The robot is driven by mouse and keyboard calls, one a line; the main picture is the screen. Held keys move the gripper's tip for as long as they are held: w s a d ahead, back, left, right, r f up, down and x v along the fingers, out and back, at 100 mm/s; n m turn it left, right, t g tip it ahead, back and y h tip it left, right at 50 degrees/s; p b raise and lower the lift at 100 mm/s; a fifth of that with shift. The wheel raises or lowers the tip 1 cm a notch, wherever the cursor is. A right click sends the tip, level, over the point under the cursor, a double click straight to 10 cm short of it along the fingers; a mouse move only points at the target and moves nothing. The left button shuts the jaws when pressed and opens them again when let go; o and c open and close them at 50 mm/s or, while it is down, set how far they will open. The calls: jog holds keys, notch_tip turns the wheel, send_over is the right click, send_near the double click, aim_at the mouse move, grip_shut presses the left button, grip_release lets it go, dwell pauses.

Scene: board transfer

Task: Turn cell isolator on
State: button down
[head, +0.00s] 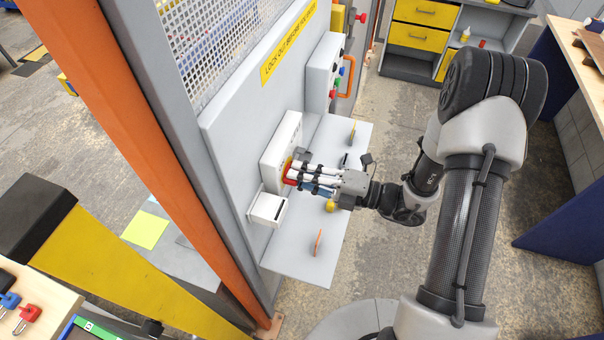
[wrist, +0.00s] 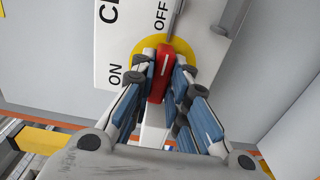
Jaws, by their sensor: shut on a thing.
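The cell isolator (head: 281,137) is a white box on the grey panel beside the orange post. In the wrist view its white face (wrist: 118,45) carries the labels ON, at the lower left, and OFF, at the top. Its red handle (wrist: 164,68) sits on a yellow disc (wrist: 146,48). The handle's white line runs roughly up the picture, towards the OFF side. My gripper (wrist: 163,72) is shut on the red handle, one finger on each side. In the head view my gripper (head: 296,172) reaches the isolator from the right and hides most of the handle.
A grey shelf (head: 309,262) below bears an orange tag (head: 318,242), a yellow item (head: 330,206) and other small things. A small white open box (head: 268,209) is beside the isolator. A button box (head: 322,72) is farther along. The floor right of the shelf is clear.

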jog(key=shift+n, duration=0.3)
jog(key=shift+n+b, duration=2.95)
jog(key=shift+n, duration=5.85)
jog(key=c, duration=1.6)
grip_release()
jog(key=shift+o, duration=0.2)
